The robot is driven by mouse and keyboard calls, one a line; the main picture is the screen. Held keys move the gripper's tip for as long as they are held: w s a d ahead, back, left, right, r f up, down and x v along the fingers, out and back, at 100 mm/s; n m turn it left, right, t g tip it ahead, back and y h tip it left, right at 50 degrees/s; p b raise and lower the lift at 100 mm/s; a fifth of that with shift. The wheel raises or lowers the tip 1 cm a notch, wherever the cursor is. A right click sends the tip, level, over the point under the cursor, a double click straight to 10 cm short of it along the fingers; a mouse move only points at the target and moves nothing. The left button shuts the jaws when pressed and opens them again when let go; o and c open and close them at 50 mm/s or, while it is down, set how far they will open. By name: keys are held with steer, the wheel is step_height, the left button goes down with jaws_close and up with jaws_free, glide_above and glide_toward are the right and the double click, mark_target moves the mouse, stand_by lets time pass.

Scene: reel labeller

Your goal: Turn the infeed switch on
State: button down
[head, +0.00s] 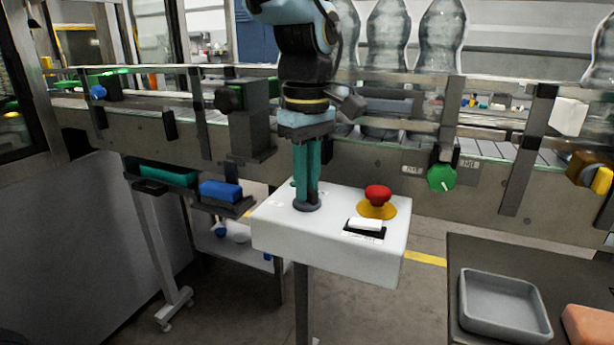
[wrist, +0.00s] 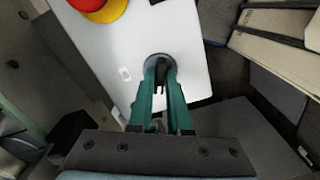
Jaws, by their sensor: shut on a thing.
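The white control box (head: 270,232) stands on a post in front of the conveyor. A black rotary switch (wrist: 160,72) with a round dark base sits on its top, and the base also shows in the head view (head: 306,206). My gripper (wrist: 160,72) points down, with its green fingers on either side of the switch's lever. In the head view the fingers (head: 306,190) hide most of the lever. They are shut on it. I cannot read any switch marking.
A red mushroom button (head: 377,194) on a yellow base and a white rocker (head: 365,224) sit on the same box, right of my gripper. The conveyor rail and clear bottles (head: 387,50) are behind. A grey tray (head: 502,305) is at lower right.

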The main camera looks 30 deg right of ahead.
steer(key=m+p, duration=0.2)
steer(key=m, duration=0.4)
steer(key=shift+r, duration=0.1)
steer(key=m+p, duration=0.1)
steer(key=m, duration=0.5)
steer(key=shift+m+p, duration=0.4)
steer(key=c, duration=0.9)
jaws_free()
steer(key=shift+o, duration=0.2)
step_height(320, 180, up, 11)
steer(key=b, duration=0.1)
steer(key=shift+f, duration=0.2)
